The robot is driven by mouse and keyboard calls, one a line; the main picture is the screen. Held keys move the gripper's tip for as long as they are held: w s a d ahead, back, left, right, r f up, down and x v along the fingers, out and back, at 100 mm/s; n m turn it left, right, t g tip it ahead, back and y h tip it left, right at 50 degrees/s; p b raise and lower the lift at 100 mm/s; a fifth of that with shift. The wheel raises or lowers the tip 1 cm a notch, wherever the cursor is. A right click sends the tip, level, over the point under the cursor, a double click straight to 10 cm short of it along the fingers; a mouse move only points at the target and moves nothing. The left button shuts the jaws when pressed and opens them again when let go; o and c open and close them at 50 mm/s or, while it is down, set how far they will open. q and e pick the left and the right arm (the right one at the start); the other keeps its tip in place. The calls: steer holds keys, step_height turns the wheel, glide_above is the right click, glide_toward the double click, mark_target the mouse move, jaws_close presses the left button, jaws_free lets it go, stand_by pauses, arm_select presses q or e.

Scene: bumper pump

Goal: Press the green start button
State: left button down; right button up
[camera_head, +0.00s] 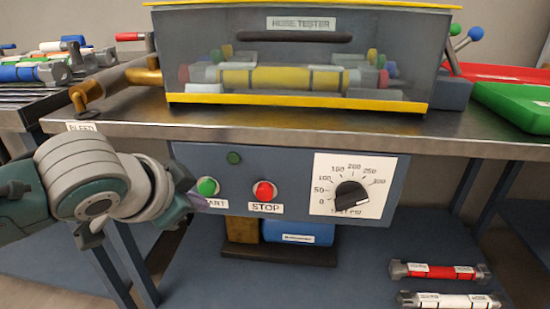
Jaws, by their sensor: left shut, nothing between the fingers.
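The green start button (207,186) is on the left part of the blue-grey control panel (284,166) under the bench top, above a label of which "ART" shows. My left gripper (200,202) comes in from the left and is shut and empty. Its tip is at the button's lower left and covers part of the label. I cannot tell whether the tip touches the button or the panel. My right gripper is not in view.
A red stop button (264,191) and a pressure dial (351,195) sit to the right on the panel. The hose tester (300,55) stands on the bench. A brass bleed handle (87,92) sticks out above my left arm.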

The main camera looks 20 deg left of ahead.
arm_select(q)
steer(key=shift+w, duration=0.1)
stand_by(0.5)
steer(key=shift+w+a, duration=0.1)
steer(key=shift+w, duration=0.25)
steer(key=shift+w+a, duration=0.15)
steer(key=shift+w, duration=0.3)
stand_by(0.7)
stand_by(0.3)
steer(key=shift+s+d+p, duration=0.25)
steer(key=shift+s+p, duration=0.65)
steer(key=shift+p, duration=0.05)
